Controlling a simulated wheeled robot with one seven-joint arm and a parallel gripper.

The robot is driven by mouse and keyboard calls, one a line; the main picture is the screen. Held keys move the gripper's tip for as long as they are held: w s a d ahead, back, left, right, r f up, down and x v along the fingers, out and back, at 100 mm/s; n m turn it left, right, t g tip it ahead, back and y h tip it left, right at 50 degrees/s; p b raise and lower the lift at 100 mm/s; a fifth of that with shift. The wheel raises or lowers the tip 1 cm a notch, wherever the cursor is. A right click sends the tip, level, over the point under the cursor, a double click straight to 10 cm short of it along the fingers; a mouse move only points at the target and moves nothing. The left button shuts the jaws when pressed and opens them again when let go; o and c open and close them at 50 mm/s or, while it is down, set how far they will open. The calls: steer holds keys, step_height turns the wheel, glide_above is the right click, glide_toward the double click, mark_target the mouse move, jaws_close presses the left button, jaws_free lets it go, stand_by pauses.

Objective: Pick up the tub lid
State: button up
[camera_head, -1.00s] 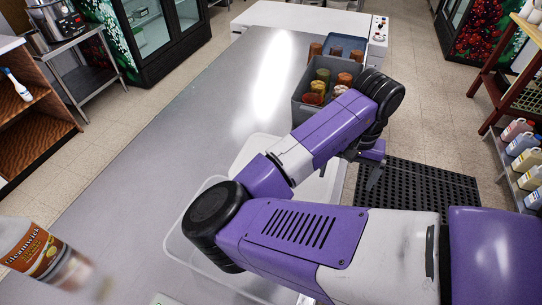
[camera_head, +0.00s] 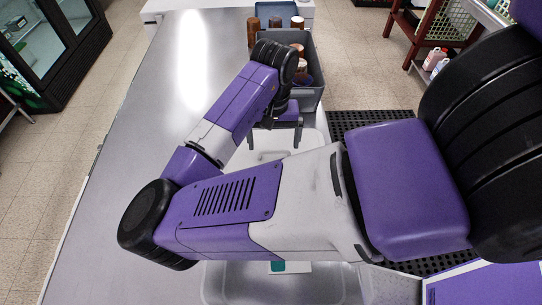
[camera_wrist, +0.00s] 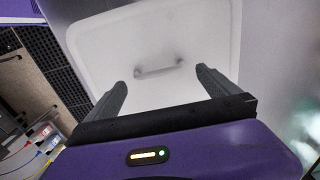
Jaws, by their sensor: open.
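The tub lid is a white, rounded-corner panel with a raised bar handle. It fills much of the wrist view (camera_wrist: 110,45), with the handle (camera_wrist: 158,68) near the middle. In the head view the lid (camera_head: 312,148) lies on the counter, partly hidden behind my arm. My gripper (camera_head: 276,136) is open and empty above the lid. In the wrist view its fingers (camera_wrist: 160,88) are spread, one toward each side of the handle and apart from it.
A grey crate (camera_head: 314,94) with several jars stands just beyond the lid. A black rubber mat (camera_head: 375,118) lies on the floor to the right. The steel counter (camera_head: 130,130) is clear on the left.

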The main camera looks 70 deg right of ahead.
mark_target(275, 152)
steer(key=shift+s+f+p, duration=0.15)
steer(key=shift+f+p, duration=0.35)
steer(key=shift+f, duration=2.05)
steer(key=c, duration=1.2)
steer(key=shift+r, duration=0.15)
